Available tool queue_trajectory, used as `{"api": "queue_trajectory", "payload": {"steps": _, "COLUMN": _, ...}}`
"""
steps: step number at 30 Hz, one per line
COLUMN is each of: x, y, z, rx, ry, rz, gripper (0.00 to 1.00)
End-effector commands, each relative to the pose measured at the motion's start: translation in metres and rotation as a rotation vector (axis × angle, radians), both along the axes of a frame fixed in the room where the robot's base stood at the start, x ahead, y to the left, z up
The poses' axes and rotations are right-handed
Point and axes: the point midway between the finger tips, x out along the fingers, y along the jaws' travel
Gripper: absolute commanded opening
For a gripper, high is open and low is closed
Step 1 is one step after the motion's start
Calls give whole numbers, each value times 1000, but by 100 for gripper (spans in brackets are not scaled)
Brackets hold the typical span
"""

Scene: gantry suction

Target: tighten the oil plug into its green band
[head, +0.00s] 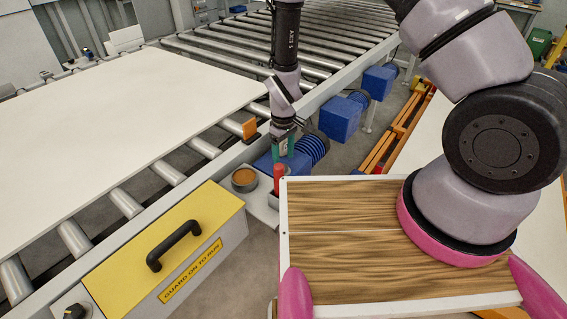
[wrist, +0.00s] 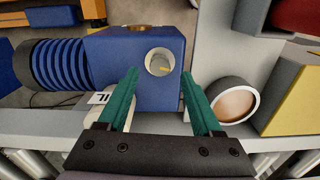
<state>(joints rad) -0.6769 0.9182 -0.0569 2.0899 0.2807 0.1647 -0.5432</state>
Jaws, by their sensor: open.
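My gripper (head: 284,150) points down over a blue box with a ribbed hose beside the conveyor rail. In the wrist view its two teal fingers (wrist: 160,76) are apart, with nothing held between them. Past the fingertips, the blue box (wrist: 112,48) has a round pale-rimmed port (wrist: 160,62) with something yellowish inside. A brass fitting (wrist: 139,28) sits at the box's far edge. A white tag (wrist: 98,99) with partly hidden lettering is beside the left finger. I cannot tell for certain which part is the oil plug, and no green band can be made out.
A round cup with tan contents (head: 244,179) stands left of my gripper; it also shows in the wrist view (wrist: 236,99). A red upright object (head: 278,180) is close by. The yellow guard (head: 165,245) and the wood-topped table (head: 345,215) are nearer.

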Motion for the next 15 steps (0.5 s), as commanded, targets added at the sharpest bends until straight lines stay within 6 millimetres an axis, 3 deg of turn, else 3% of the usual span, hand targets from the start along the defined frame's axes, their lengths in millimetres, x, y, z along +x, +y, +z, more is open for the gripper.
{"api": "queue_trajectory", "payload": {"steps": 6, "x": 0, "y": 0, "z": -27, "rx": 0, "ry": 0, "rz": -1, "gripper": 67}}
{"api": "queue_trajectory", "payload": {"steps": 15, "x": 0, "y": 0, "z": -33, "rx": 1, "ry": -1, "rz": -1, "gripper": 67}}
